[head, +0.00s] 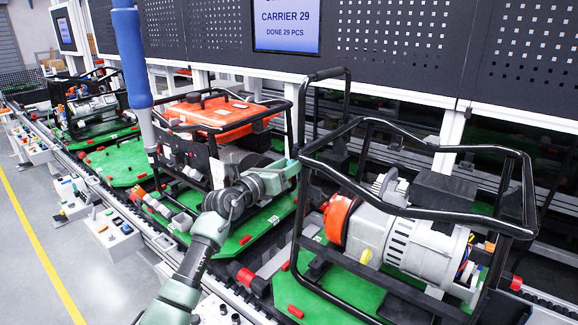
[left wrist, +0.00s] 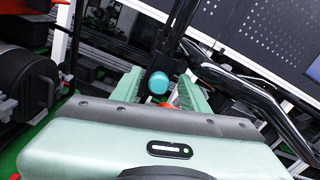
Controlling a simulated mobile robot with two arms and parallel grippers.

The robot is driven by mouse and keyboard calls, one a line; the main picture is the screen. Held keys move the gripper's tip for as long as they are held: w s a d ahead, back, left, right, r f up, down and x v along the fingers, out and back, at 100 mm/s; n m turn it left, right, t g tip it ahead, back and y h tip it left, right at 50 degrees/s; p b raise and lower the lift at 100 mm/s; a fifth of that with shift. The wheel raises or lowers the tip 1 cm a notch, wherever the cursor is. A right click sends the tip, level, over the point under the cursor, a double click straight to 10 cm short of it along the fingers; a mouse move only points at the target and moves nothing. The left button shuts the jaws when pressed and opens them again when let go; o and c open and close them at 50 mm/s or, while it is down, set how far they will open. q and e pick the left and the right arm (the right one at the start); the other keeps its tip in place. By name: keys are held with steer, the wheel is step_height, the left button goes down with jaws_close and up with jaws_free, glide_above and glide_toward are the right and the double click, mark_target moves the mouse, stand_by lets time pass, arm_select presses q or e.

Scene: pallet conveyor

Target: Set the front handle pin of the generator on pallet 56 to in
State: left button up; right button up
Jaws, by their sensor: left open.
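A generator (head: 395,235) with a grey motor, an orange end and a black tube frame (head: 430,212) stands on a green pallet (head: 315,300) at the right. No pallet number is readable. My left gripper (head: 292,166) is at the left end of this frame, by its upright tube. In the left wrist view its two green fingers (left wrist: 162,92) are open. A teal round knob (left wrist: 158,83), apparently a handle pin end, shows between them on a black upright part. I cannot tell whether the fingers touch it or how far the pin is in.
A red-topped generator (head: 215,115) on its own green pallet stands behind my left arm. Another unit (head: 95,108) is further left. Control boxes (head: 112,232) line the conveyor's near side. A perforated dark panel (head: 400,45) with a screen (head: 287,25) stands behind. The left floor is clear.

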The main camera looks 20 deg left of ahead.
arm_select(q)
steer(key=b+v, duration=0.1)
steer(key=v, duration=0.6)
steer(key=shift+s+a+b, duration=0.15)
steer(key=shift+s+b, duration=0.1)
steer(key=shift+b, duration=0.15)
